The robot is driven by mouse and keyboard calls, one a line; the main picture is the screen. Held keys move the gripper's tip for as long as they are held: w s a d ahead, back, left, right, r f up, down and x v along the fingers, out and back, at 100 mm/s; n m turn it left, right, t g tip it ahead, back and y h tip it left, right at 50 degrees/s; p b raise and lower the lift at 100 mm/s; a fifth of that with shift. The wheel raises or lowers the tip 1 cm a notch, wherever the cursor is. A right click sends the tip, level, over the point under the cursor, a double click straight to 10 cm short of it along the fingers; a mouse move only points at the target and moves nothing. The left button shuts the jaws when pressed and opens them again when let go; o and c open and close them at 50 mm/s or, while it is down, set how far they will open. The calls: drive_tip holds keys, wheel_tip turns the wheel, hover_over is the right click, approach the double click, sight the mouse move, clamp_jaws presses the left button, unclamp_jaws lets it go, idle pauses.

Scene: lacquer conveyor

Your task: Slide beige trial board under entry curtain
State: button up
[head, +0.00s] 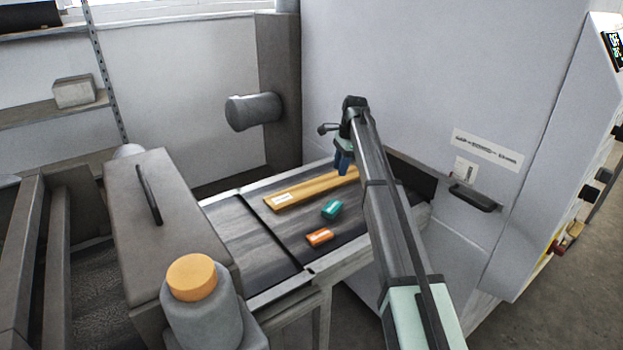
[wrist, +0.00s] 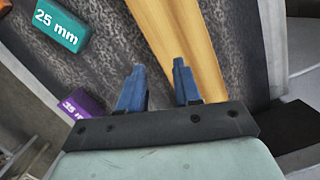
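The beige trial board (head: 305,189) is a long yellowish strip lying flat on the dark belt, with a white label near its left end. Its right end is hidden behind my arm. In the wrist view, the board (wrist: 187,35) runs from the top down toward my fingers. My gripper (head: 342,168) is over the right part of the board. Its blue fingers (wrist: 157,82) are apart with nothing between them; the right finger overlaps the board in the picture and the left is over the belt. A dark opening (head: 420,181) shows low in the machine wall; I cannot make out its curtain.
A teal block (head: 332,209) marked 25 mm and an orange block (head: 319,237) lie on the belt in front of the board. A purple block (wrist: 83,106) marked 35 mm shows in the wrist view. A bottle with an orange cap (head: 192,277) stands front left.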

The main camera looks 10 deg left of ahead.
sight(311, 187)
drive_tip(key=w+f+n, duration=0.2)
drive_tip(key=w, duration=0.1)
drive_tip(key=w+a+n, duration=0.1)
drive_tip(key=w, duration=0.1)
drive_tip(key=shift+f+g, duration=0.3)
drive_tip(key=shift+f, duration=0.1)
drive_tip(key=c, duration=0.4)
drive_tip(key=shift+w+f+n, duration=0.1)
drive_tip(key=shift+f+n, duration=0.1)
drive_tip(key=shift+n, duration=0.1)
clamp_jaws()
drive_tip(key=s+a, duration=0.8)
drive_tip(key=shift+s+a+f, duration=0.2)
drive_tip(key=shift+s+f, duration=0.05)
drive_tip(key=shift+f, duration=0.55)
drive_tip(key=shift+f, duration=0.1)
